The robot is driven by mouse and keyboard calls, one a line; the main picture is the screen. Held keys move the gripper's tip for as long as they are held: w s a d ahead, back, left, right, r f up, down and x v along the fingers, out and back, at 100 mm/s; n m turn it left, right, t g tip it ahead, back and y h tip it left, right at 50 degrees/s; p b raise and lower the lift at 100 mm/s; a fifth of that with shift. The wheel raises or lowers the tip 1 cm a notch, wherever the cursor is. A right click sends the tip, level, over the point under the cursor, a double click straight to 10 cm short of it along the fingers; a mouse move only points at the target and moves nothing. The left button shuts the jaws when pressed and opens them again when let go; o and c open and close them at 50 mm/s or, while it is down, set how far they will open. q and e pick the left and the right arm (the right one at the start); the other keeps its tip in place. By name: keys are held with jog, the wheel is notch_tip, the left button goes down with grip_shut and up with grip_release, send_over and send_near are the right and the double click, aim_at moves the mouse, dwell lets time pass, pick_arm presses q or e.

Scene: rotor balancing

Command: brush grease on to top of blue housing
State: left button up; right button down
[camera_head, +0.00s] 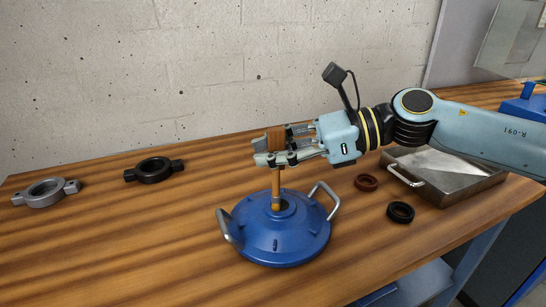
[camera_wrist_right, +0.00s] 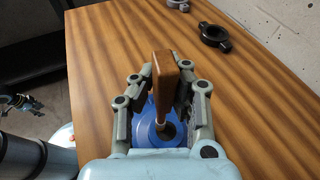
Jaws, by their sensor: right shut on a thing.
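The blue housing (camera_head: 275,235) stands on the wooden table, a round domed body with a silver handle on each side and a hole at its top. My right gripper (camera_head: 274,158) is above the housing, shut on the brown wooden handle of the brush (camera_head: 276,140). The brush is about upright and its lower end reaches down to the housing's top by the hole; I cannot tell if it touches. In the right wrist view the brush handle (camera_wrist_right: 164,85) is between the fingers, with the housing (camera_wrist_right: 146,130) beneath. No grease is clearly visible.
On the wooden table (camera_head: 120,240), a grey ring clamp (camera_head: 46,192) and a black one (camera_head: 153,171) lie at left. A dark red ring (camera_head: 366,182), a black ring (camera_head: 400,212) and a metal tray (camera_head: 445,188) are at right. A wall stands behind.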

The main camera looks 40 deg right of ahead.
jog(key=shift+w+d+b, duration=0.25)
jog(key=shift+w+b, duration=0.55)
jog(key=shift+w, duration=0.25)
jog(key=shift+s, duration=0.1)
jog(key=shift+s+a+p, duration=0.2)
jog(key=shift+s+p, duration=0.3)
jog(key=shift+s, duration=0.15)
jog(key=shift+s+a+p, duration=0.15)
jog(key=shift+s+p, duration=0.3)
jog(key=shift+s, duration=0.2)
jog(key=shift+s, duration=0.15)
jog(key=shift+w+d+b, duration=0.2)
jog(key=shift+w+b, duration=0.45)
jog(key=shift+w, duration=0.15)
jog(key=shift+w+d+b, duration=0.15)
jog(key=shift+w+b, duration=0.5)
jog(key=shift+w, duration=0.1)
jog(key=shift+s, duration=0.1)
